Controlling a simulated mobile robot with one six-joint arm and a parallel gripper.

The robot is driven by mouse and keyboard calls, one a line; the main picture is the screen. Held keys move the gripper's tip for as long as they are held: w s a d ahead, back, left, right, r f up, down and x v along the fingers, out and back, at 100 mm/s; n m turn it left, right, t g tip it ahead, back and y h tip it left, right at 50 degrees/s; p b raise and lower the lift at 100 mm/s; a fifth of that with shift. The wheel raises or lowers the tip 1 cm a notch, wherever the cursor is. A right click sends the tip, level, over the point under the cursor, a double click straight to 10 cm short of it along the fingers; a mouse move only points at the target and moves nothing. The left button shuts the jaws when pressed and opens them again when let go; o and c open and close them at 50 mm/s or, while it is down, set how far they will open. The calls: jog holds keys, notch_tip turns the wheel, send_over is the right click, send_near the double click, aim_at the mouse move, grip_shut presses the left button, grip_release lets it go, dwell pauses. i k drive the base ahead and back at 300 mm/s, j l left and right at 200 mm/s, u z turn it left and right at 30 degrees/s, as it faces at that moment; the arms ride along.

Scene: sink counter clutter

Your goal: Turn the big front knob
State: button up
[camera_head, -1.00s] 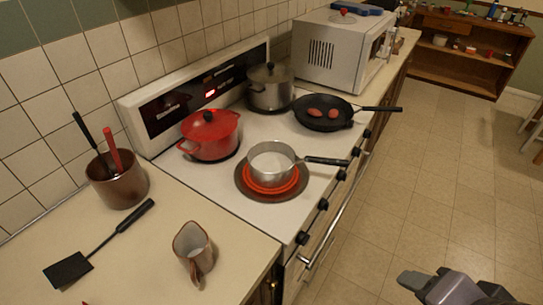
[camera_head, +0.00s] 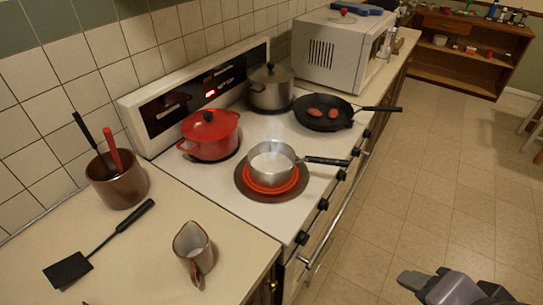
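The stove (camera_head: 228,190) has a row of several black knobs along its front edge. The nearest knob (camera_head: 302,238) is at the front left corner, and another knob (camera_head: 322,205) sits behind it along the edge. The knobs look alike in size, so I cannot tell which is the big one. My gripper (camera_head: 412,281) is at the bottom right, over the floor and apart from the stove. It is partly cut off by the frame, and I cannot tell whether its fingers are open.
A saucepan (camera_head: 271,163) stands on a glowing red burner, its handle (camera_head: 326,161) reaching the front edge. A frying pan (camera_head: 322,113) has its handle past that edge. An oven bar (camera_head: 330,232) runs below the knobs. The floor (camera_head: 420,190) is clear.

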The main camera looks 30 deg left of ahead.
aim_at(302, 239)
jog(key=u, duration=1.3)
jog(key=i+l, duration=0.35)
jog(key=j+u, duration=0.15)
jog(key=u, duration=0.25)
jog(key=i+j+u, duration=0.1)
jog(key=u, duration=0.3)
